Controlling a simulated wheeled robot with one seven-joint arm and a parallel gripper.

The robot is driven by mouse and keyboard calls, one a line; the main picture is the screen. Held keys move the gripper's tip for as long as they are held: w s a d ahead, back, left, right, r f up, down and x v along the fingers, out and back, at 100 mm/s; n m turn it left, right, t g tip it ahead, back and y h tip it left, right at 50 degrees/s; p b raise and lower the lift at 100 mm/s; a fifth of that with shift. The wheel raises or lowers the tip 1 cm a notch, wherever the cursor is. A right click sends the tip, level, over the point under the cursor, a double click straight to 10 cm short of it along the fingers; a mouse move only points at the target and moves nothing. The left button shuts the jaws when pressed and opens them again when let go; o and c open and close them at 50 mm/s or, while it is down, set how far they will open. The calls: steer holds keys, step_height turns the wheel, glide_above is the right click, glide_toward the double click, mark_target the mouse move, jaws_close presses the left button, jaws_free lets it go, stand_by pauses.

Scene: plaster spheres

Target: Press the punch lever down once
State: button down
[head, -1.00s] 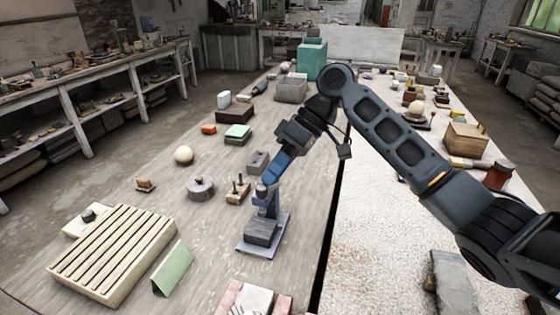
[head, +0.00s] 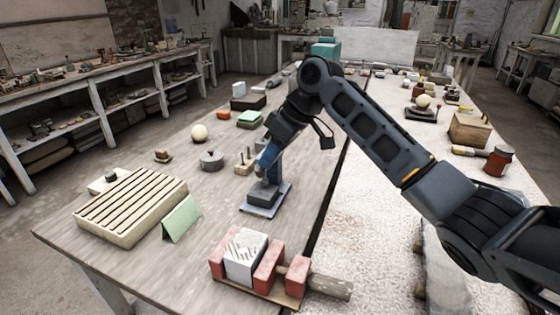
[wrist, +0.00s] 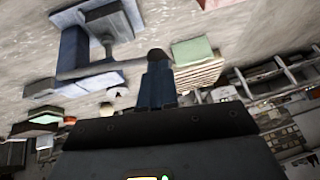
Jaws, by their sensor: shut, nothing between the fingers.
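The blue punch press (head: 275,170) stands upright on its flat base plate (head: 283,203) on the left table, with a dark block on the plate. It also shows in the wrist view (wrist: 72,52) at the upper left. There its grey lever (wrist: 105,67) runs sideways and ends in a dark round knob (wrist: 156,54). My gripper (head: 264,163) is shut and empty, above and beside the top of the press. In the wrist view its blue fingers (wrist: 157,83) end right at the knob. I cannot tell whether they touch it. In the head view my gripper partly hides the lever.
A slatted cream block (head: 130,205) and a green wedge (head: 181,218) lie to the left. A red clamp-like fixture with a white block (head: 245,257) sits in front. A pale sphere (head: 199,133) and a round grey disc (head: 212,160) stand behind left. Bare tabletop lies between them.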

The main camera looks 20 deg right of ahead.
steer(key=f, duration=0.1)
steer(key=a+f+t, duration=0.1)
steer(key=shift+s+f+h, duration=0.35)
steer(key=shift+h, duration=0.05)
steer(key=shift+s+f+b, duration=0.2)
steer(key=shift+f+b, duration=0.1)
steer(key=shift+f, duration=0.55)
steer(key=shift+s+a+f, duration=0.1)
steer(key=shift+f, duration=0.15)
steer(key=shift+r, duration=0.1)
steer(key=v, duration=0.8)
steer(key=shift+w+r+b, duration=0.2)
steer(key=shift+r+b, duration=0.15)
steer(key=shift+b, duration=0.05)
